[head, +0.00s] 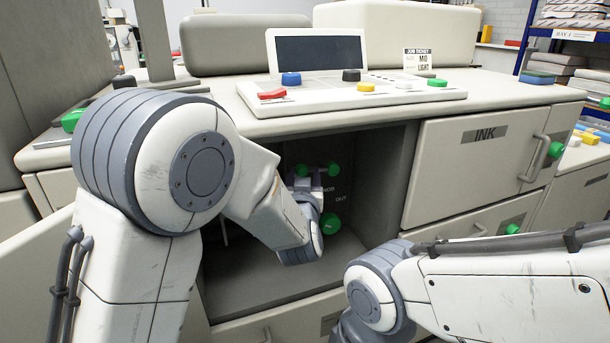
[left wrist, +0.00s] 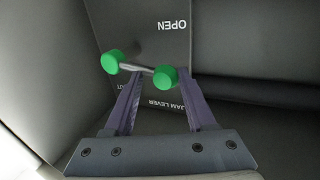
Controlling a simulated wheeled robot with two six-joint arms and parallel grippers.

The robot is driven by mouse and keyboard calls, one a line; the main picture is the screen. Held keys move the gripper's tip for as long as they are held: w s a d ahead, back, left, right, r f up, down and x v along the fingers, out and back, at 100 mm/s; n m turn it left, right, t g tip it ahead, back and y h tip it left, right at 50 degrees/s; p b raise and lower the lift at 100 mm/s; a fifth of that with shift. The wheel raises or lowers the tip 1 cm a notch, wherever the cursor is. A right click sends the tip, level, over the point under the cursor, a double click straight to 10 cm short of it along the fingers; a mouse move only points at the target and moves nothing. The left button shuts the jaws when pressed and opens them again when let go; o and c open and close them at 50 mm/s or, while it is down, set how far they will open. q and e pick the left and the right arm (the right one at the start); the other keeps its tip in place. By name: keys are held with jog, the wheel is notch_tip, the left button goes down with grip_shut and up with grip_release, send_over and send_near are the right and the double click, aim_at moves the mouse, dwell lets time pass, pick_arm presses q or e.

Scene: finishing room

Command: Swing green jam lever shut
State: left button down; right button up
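The jam lever, a grey bar with a green knob at each end, is on a dark panel inside the open cabinet bay. In the left wrist view, one knob (left wrist: 165,77) appears between my open fingertips and the other (left wrist: 109,62) lies outside the left finger. "OPEN" and "JAM LEVER" print reads upside down there.
The bay's walls and floor (head: 245,290) surround my left forearm. The counter (head: 505,92) with a control console (head: 350,98) is above.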

pick_arm(q)
jog(key=shift+r, duration=0.1)
jog(key=shift+w+a, duration=0.1)
jog(key=shift+r+p, duration=0.4)
jog(key=shift+p, duration=0.35)
jog(key=shift+w+d+r+m+g+y+p, duration=0.15)
jog(key=shift+d+r+m+g+p, duration=0.5)
jog(key=shift+p, duration=1.9)
jog(key=shift+w+r+m+g+y+p, duration=0.2)
jog(key=shift+r+m+p, duration=0.85)
jog(key=shift+p, duration=1.5)
jog(key=shift+w+d+r+m+g+y+p, duration=0.15)
jog(key=shift+d+r+m+g+p, duration=0.25)
jog(key=shift+m+p, duration=1.5)
jog(key=shift+n+p, duration=0.65)
jog(key=shift+n, duration=0.05)
